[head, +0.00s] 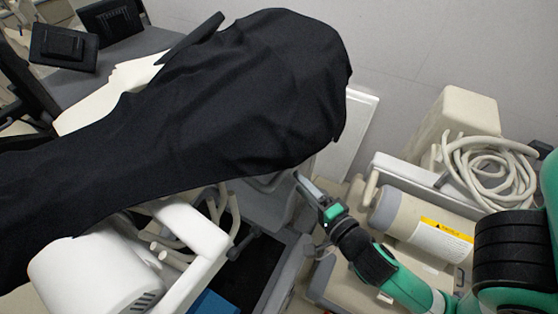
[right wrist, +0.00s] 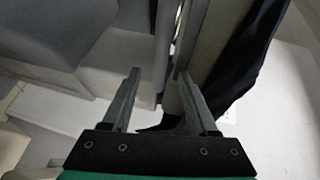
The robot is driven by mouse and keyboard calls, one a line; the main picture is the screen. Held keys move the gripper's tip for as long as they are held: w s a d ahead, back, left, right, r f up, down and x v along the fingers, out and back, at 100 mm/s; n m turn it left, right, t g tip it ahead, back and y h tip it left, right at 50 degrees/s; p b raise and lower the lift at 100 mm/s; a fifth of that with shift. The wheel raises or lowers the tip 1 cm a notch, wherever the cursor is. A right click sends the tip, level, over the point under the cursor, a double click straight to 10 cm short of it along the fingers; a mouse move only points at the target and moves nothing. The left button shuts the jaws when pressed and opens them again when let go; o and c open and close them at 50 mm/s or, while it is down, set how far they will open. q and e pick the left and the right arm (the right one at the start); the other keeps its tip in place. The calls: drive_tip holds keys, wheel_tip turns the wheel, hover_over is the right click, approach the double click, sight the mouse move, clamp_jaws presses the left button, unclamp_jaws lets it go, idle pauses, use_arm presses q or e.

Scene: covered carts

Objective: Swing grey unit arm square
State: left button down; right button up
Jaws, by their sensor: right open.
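A black cloth cover (head: 240,95) drapes over a long unit across the left and middle of the head view. Below its right end a grey cart body (head: 268,203) shows; most of the unit and its arm are hidden by the cloth. My right gripper (head: 306,186) is just below and right of the cover's right end, pointing up-left. In the right wrist view my right gripper (right wrist: 160,90) has its two fingers apart. A pale grey upright beam (right wrist: 205,50) with black cloth (right wrist: 245,65) lies just beyond the fingers; I cannot tell whether they touch. My left gripper is not seen.
At the right stands a beige cart with a cylinder (head: 430,225) carrying a yellow label and a coiled pale hose (head: 488,170). A white machine (head: 125,265) with hoses is at lower left. A grey wall closes the back. Room around my right gripper is narrow.

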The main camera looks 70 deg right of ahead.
drive_tip(key=p+x, duration=0.1)
drive_tip(key=x, duration=0.9)
drive_tip(key=shift+w+d+p, duration=0.15)
drive_tip(key=shift+w+p, duration=0.15)
drive_tip(key=shift+p, duration=0.05)
drive_tip(key=shift+r, duration=0.1)
clamp_jaws()
idle(0.6)
